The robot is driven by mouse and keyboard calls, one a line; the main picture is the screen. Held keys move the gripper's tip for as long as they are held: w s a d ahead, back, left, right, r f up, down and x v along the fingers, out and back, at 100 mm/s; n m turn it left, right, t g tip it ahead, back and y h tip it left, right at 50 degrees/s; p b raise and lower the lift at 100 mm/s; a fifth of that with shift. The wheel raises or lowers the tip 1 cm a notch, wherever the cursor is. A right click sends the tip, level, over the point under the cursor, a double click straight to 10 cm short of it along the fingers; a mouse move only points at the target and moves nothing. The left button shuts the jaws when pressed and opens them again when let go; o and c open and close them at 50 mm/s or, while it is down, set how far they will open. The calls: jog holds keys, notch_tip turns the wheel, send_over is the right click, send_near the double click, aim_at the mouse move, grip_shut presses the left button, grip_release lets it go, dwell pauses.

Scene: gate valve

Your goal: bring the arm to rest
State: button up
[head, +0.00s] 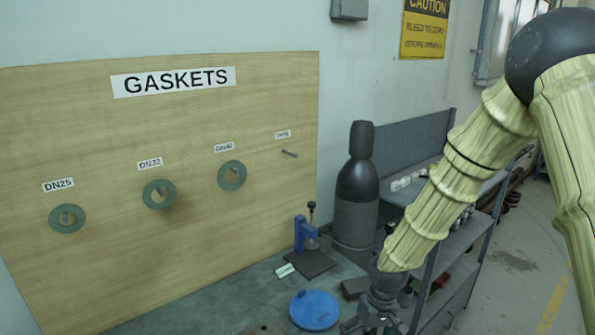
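My arm, in a pale yellow ribbed sleeve with a dark joint, comes in from the upper right and slopes down to the lower middle of the head view. My gripper (368,322) is at the bottom edge of the picture, just right of a blue round disc (314,309) on the workbench (240,300). The gripper is dark and partly cut off by the frame edge. Its fingers are too small and unclear to show whether they are open or shut, or whether they hold anything.
A wooden gasket board (110,120) stands at the left with several pegs; three bear green rings. Open floor (520,255) lies at the right.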

jog(key=s+f, duration=0.7)
jog(key=f, duration=0.3)
jog(key=s+d+f+m+b, duration=0.1)
jog(key=s+d+f, duration=0.1)
jog(key=s+f, duration=0.6)
jog(key=s+d+f+m+h+b, duration=0.1)
jog(key=s+f, duration=0.6)
jog(key=s, duration=0.9)
jog(key=shift+d+f+m+b, duration=0.4)
jog(key=shift+d+m, duration=0.1)
jog(key=shift+d, duration=0.5)
